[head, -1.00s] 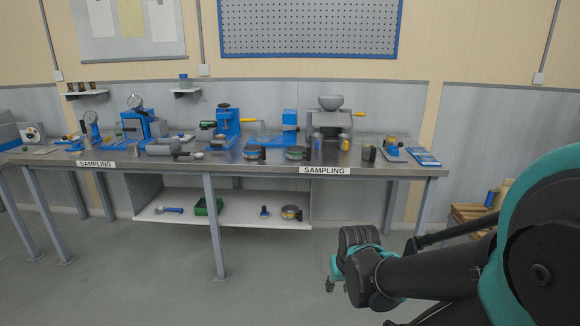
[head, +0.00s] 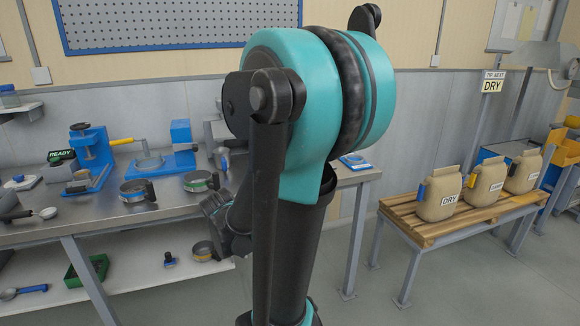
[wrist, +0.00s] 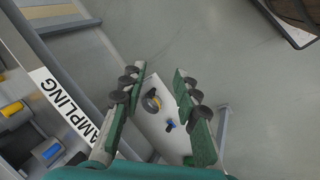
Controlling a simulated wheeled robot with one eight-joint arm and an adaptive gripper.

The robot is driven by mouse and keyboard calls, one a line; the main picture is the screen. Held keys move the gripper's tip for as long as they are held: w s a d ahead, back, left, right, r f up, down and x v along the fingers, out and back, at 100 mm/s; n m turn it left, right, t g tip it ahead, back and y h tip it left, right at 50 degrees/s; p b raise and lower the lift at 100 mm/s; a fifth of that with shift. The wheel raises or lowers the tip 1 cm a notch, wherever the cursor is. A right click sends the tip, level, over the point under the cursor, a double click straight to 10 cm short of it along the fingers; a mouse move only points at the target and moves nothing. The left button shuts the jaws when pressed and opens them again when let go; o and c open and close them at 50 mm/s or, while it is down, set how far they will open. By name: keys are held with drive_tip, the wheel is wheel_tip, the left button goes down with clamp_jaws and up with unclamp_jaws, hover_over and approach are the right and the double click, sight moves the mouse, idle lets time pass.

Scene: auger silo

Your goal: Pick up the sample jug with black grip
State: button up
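I cannot tell for certain which vessel is the sample jug with black grip. On the bench, two shallow round metal vessels with black grips show in the head view: a silver one (head: 134,191) and a green-banded one (head: 198,181). My gripper (wrist: 159,75) is open and empty in the wrist view, its green-padded fingers apart. It points down past the bench's front edge, above the lower shelf. In the head view it is partly hidden behind my arm. The wrist view also shows a yellow-gripped item (wrist: 11,108) and a blue-gripped item (wrist: 48,151) on the bench.
The lower shelf (wrist: 155,132) holds a round dark-rimmed item (wrist: 151,101) and a small blue-handled tool (wrist: 170,125). A wooden pallet stand (head: 428,231) with several DRY bags (head: 439,197) stands right. My arm hides the bench's right part. The floor in front is open.

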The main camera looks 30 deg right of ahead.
drive_tip(key=w+d+r+n+g+h, duration=0.1)
drive_tip(key=w+d+r+n+h, duration=0.3)
drive_tip(key=w+d+n+h, duration=0.5)
drive_tip(key=w+d+r+n+g+h, duration=0.1)
drive_tip(key=w+d+r+n+h, duration=0.35)
drive_tip(key=w+d, duration=0.5)
drive_tip(key=shift+n+h, duration=0.25)
drive_tip(key=d, duration=0.3)
drive_tip(key=w+d, duration=0.1)
drive_tip(key=d, duration=0.2)
drive_tip(key=w+d, duration=0.1)
drive_tip(key=d, duration=0.3)
drive_tip(key=shift+w+f, duration=0.15)
drive_tip(key=shift+f, duration=0.1)
drive_tip(key=shift+w+d+r, duration=0.1)
drive_tip(key=shift+w+d, duration=0.05)
drive_tip(key=shift+d, duration=0.8)
drive_tip(key=shift+w+d+r, duration=0.1)
drive_tip(key=shift+d+r, duration=0.05)
drive_tip(key=shift+d, duration=0.75)
drive_tip(key=shift+w+d+r, duration=0.1)
drive_tip(key=shift+w+d, duration=0.05)
drive_tip(key=shift+d, duration=0.8)
clamp_jaws()
